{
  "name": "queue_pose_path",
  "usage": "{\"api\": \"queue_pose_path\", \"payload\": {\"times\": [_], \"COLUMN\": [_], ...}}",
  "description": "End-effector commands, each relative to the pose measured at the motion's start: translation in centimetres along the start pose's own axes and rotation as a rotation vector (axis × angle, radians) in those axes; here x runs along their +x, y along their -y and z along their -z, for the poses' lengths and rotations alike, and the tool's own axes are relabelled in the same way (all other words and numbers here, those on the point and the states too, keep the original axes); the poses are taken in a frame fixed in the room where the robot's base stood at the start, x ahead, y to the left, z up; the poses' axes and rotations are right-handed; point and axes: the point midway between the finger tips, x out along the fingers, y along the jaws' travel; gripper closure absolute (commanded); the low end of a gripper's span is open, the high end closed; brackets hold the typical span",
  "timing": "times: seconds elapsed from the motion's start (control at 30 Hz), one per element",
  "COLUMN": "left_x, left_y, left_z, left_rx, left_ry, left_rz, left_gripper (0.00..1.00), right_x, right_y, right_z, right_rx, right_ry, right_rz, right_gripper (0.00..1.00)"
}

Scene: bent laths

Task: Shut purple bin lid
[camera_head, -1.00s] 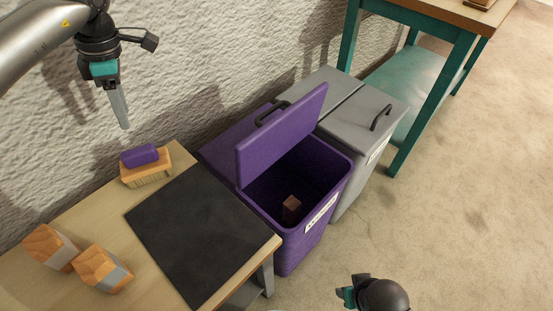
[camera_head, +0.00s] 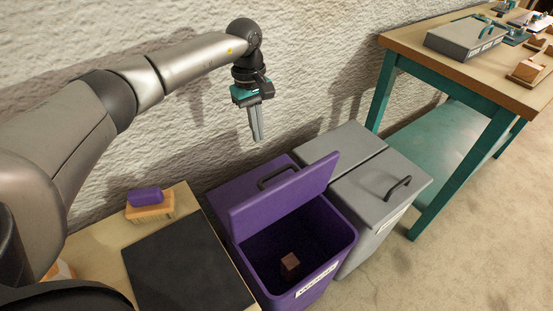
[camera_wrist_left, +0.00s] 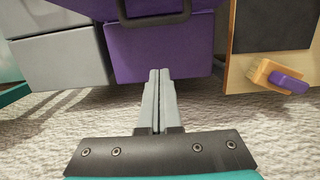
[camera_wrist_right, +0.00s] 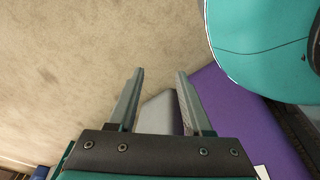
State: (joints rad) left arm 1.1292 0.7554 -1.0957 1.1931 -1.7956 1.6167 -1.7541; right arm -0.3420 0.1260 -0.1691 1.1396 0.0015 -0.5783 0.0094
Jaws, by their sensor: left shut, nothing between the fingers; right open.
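The purple bin (camera_head: 345,232) stands open between the low table and a grey bin. Its purple lid (camera_head: 284,196) is tilted up on its hinge, with a dark handle (camera_head: 279,176) on the fixed rear part or lid back. A brown block (camera_head: 290,264) lies inside the bin. My left gripper (camera_head: 257,138) is shut and empty, pointing down above and behind the lid, near the wall. In the left wrist view its fingers (camera_wrist_left: 158,75) point toward the purple bin's back (camera_wrist_left: 160,48), apart from it. My right gripper (camera_wrist_right: 158,72) is open and empty; purple shows beside it.
A grey bin (camera_head: 381,190) with a closed lid stands right of the purple one. A low table with a black mat (camera_head: 180,265) and a brush with a purple top (camera_head: 146,197) is at left. A teal-legged workbench (camera_head: 465,65) stands at right. Floor in front is clear.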

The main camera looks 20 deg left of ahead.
Motion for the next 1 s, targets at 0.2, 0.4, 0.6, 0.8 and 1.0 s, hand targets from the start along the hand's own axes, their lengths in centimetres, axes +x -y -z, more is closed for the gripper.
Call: {"api": "queue_pose_path", "payload": {"times": [0.2, 0.4, 0.6, 0.8, 1.0], "left_x": [3.3, 6.1, 8.8, 8.6, 8.0], "left_y": [0.0, 0.0, 0.0, 0.0, 0.0], "left_z": [-0.1, 0.0, 0.0, -1.5, -3.1], "left_rx": [0.000, -0.002, -0.002, 0.001, -0.002], "left_ry": [0.001, 0.001, 0.000, 0.000, 0.000], "left_rz": [0.003, 0.002, 0.001, -0.001, -0.001], "left_gripper": [1.00, 1.00, 1.00, 1.00, 1.00], "right_x": [-0.7, -1.7, -3.0, -3.4, -3.4], "right_y": [0.7, 1.3, 1.7, 1.8, 1.8], "right_z": [1.5, 2.8, 4.0, 4.2, 4.2], "right_rx": [0.004, 0.007, 0.010, 0.010, 0.010], "right_ry": [-0.006, -0.007, -0.009, -0.007, -0.008], "right_rz": [0.009, 0.017, 0.024, 0.025, 0.025], "right_gripper": [0.50, 0.50, 0.50, 0.50, 0.50]}}
